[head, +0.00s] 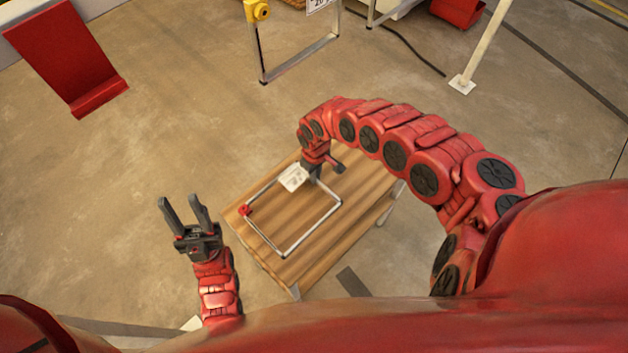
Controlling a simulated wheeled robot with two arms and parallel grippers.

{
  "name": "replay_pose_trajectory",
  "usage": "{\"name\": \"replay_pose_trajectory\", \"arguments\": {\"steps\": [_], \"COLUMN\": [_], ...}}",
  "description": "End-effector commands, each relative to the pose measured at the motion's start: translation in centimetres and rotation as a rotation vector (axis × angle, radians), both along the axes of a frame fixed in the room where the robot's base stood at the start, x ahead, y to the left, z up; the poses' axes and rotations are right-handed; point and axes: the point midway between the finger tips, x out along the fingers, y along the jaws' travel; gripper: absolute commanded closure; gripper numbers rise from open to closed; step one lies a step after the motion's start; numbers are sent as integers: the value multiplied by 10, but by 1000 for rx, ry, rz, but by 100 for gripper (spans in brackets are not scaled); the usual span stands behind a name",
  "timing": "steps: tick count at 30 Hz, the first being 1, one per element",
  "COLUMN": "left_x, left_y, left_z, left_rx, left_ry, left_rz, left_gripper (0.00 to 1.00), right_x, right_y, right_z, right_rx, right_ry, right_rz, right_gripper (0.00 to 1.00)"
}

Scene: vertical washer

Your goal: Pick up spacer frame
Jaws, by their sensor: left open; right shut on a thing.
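The spacer frame (321,225) is a thin silver rectangle over a wooden table (364,203). A white label or block (292,178) shows at its far side and a small red piece (246,210) at its left corner. My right gripper (313,177) is at the frame's far corner, shut on it; its fingertips are partly hidden behind my wrist and the white piece. I cannot tell whether the frame touches the table. My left gripper (186,208) is open and empty, left of the table, its fingers pointing away from me.
A red stand (66,58) is at the upper left. A metal frame with a yellow part (258,11) stands at the top. A pale post with a foot plate (462,84) and a dark cable (412,52) are at the upper right. The floor left of the table is clear.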

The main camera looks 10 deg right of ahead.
Motion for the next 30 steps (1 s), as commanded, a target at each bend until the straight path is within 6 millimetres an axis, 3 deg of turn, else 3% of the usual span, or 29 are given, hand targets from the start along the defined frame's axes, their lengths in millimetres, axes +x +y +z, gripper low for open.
{"name": "replay_pose_trajectory", "arguments": {"steps": [3, 8, 18, 30], "left_x": [0, 0, 0, 0], "left_y": [0, 0, 0, 0], "left_z": [2, 19, 73, 108], "left_rx": [0, 0, 0, 0], "left_ry": [0, 0, -1, 0], "left_rz": [0, 0, 0, 0], "left_gripper": [56, 56, 56, 56], "right_x": [-29, -56, -114, -154], "right_y": [-4, -2, 3, 5], "right_z": [1, 8, 16, 14], "right_rx": [-10, -9, 2, 3], "right_ry": [9, 7, 12, 14], "right_rz": [4, 3, 0, -2], "right_gripper": [100, 100, 100, 100]}}
